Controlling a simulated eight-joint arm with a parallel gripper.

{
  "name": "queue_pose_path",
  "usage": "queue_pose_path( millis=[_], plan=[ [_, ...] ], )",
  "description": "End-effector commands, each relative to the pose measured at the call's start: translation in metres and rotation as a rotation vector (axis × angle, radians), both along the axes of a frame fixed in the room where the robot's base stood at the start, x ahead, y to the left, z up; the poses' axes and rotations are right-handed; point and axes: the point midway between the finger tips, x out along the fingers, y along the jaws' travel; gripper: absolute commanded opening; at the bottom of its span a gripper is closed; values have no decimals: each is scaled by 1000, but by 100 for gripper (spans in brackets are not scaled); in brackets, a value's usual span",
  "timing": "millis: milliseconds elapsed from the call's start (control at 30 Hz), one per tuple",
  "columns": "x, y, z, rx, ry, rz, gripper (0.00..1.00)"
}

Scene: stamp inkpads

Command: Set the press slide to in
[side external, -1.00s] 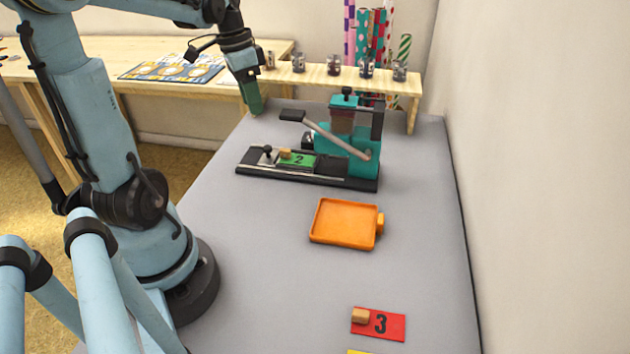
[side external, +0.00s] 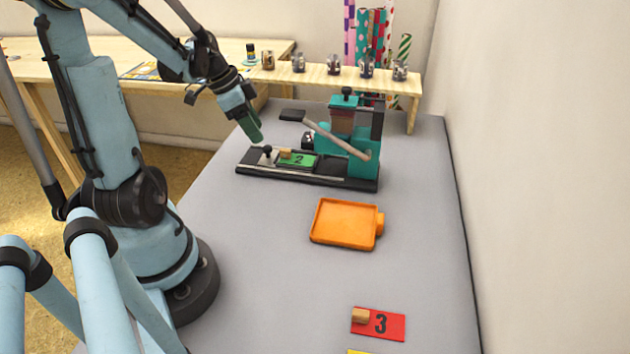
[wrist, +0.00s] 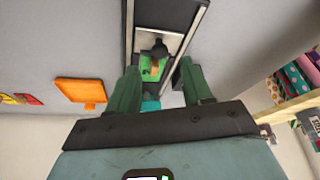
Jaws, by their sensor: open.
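The press (side external: 347,150) is teal and black and stands at the back of the grey table, with a grey lever angled up to a black handle. Its slide (side external: 300,164) carries a green card marked 2 (side external: 303,160) with a small wooden block, out to the left of the press body. A black knob (side external: 266,152) stands at the slide's left end. It also shows in the wrist view (wrist: 159,49). My gripper (side external: 257,138) is above and just left of the knob, tilted downward. Its fingers (wrist: 155,85) are apart and empty, with the knob seen between and beyond them.
An orange tray (side external: 343,223) lies in front of the press. A red card marked 3 (side external: 378,324) with a wooden block lies nearer. A wooden shelf (side external: 340,79) with several small jars stands behind the press. The table's right side is clear.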

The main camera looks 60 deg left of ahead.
Motion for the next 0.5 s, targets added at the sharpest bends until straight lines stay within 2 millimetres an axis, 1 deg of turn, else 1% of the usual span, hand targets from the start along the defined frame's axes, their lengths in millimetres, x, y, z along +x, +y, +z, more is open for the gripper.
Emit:
queue_pose_path(
  millis=[33, 200, 333, 500],
  plan=[
    [3, -1, -8, 0, 0, -3, 50],
    [11, -4, -27, 0, 0, -1, 50],
    [15, -6, -37, 0, 1, -2, 50],
    [17, -7, -44, 0, 1, 0, 50]
  ],
)
